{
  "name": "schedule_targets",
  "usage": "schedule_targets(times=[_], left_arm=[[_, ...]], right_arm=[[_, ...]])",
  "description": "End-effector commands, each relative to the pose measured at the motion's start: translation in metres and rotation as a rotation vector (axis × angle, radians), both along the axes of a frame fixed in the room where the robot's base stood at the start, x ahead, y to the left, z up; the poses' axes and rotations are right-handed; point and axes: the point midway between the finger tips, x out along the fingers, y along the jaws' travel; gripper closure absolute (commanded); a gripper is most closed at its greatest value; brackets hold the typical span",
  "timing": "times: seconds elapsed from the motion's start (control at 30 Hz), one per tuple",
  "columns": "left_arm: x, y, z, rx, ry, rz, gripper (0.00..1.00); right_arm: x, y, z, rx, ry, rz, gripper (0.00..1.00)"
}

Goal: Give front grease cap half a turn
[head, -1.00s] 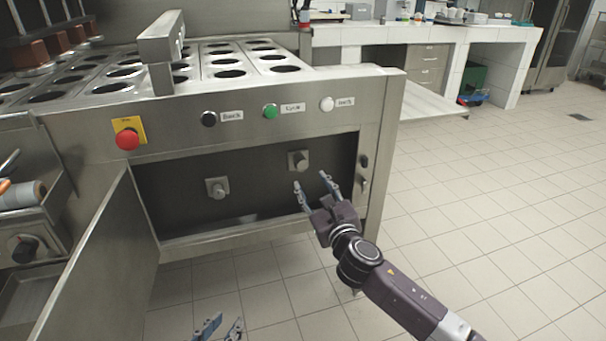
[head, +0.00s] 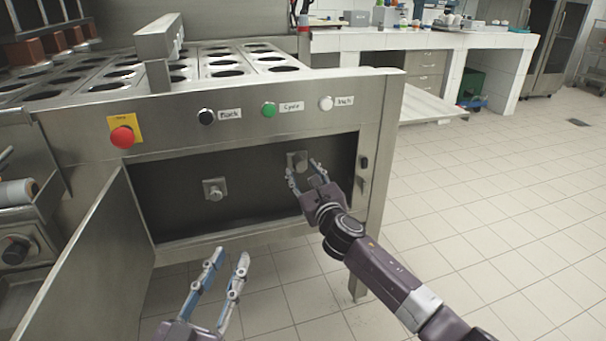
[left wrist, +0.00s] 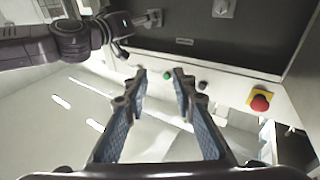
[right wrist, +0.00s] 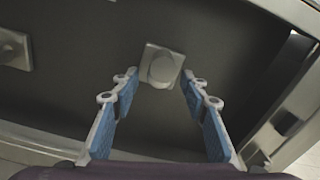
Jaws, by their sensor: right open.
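Two grey grease caps on square plates sit on the back wall of the open compartment. The right cap (head: 298,158) is in front of my right gripper (head: 301,168), and the left cap (head: 215,189) is clear of both grippers. In the right wrist view the round cap (right wrist: 162,67) shows just beyond and between the two open fingertips, with no clear contact; the other cap (right wrist: 14,50) is at the left edge. My left gripper (head: 231,254) is open and empty, low in front of the machine.
The open compartment door (head: 100,265) hangs at the left. Above the opening are a red stop button (head: 122,137) and black, green and white buttons. The compartment's right post (head: 371,170) is close to my right gripper. Tiled floor is free at the right.

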Motion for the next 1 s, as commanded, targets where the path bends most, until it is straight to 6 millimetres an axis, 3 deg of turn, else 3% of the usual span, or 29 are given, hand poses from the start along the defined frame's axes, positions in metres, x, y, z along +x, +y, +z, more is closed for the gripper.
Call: schedule_targets(times=[0.17,0.57,0.83,1.0], left_arm=[[0.000,0.000,0.000,0.000,0.000,0.000,0.75],[0.000,0.000,0.000,0.000,0.001,0.000,0.75],[0.001,0.000,-0.004,0.006,0.026,0.001,0.75],[0.001,0.003,-0.027,0.032,0.126,0.007,0.75]], right_arm=[[0.000,0.000,0.000,0.001,0.000,0.000,0.59],[0.000,0.000,0.000,0.001,0.000,0.000,1.00],[0.000,0.001,0.000,0.031,0.010,0.001,1.00],[-0.001,0.001,0.001,0.109,0.037,0.002,1.00]])
